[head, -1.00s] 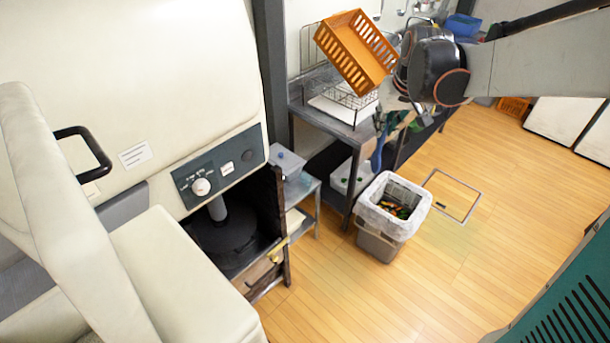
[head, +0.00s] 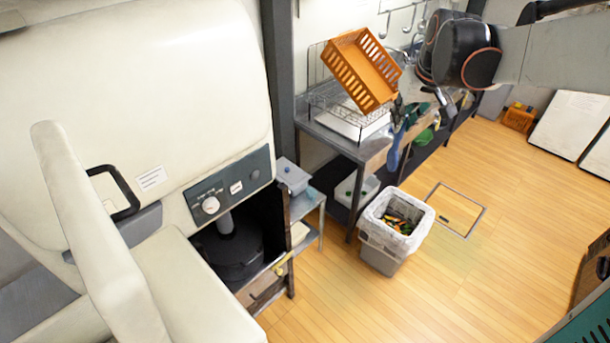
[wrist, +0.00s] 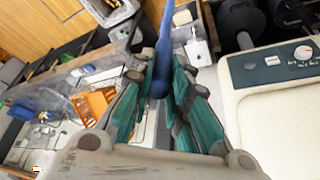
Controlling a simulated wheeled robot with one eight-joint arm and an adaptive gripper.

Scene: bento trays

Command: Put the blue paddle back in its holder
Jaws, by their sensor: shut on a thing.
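The blue paddle (wrist: 163,68) is held between the teal fingers of my gripper (wrist: 160,90) in the wrist view, its long part running up and away from the fingers. In the head view the blue paddle (head: 394,152) hangs down below my gripper (head: 408,112), in front of the metal counter and above the floor near the bin. My gripper is shut on it. Part of the paddle is hidden between the fingers. I cannot make out the paddle's holder in either view.
An orange basket (head: 362,70) sits tilted on a wire rack (head: 335,108) on the metal counter. A lined bin (head: 385,250) stands on the floor before it. A large cream machine (head: 130,90) fills the left.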

